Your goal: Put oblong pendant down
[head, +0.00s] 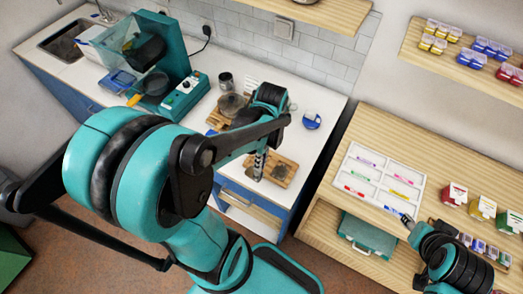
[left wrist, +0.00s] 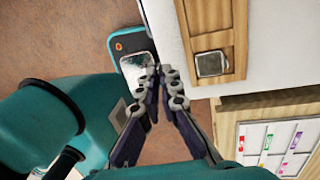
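My left gripper (head: 258,167) points down at the left edge of a wooden board (head: 287,177) on the white counter. In the left wrist view its fingertips (left wrist: 160,73) are close together; I cannot tell whether something small is between them. The board also shows there (left wrist: 236,45), to the right of the fingertips, with a silvery square piece (left wrist: 211,64) in its recess. I cannot make out the oblong pendant for certain in either view. My right gripper (head: 406,220) is beside the white tray, too small to show whether it is open.
The white tray (head: 342,188) holds several coloured pieces on the wooden table (head: 388,135) at the right. Small cartons (head: 455,194) stand beyond it. A second wooden board with a dark round item (head: 231,105) and a blue-and-white roll (head: 311,121) are farther back on the counter.

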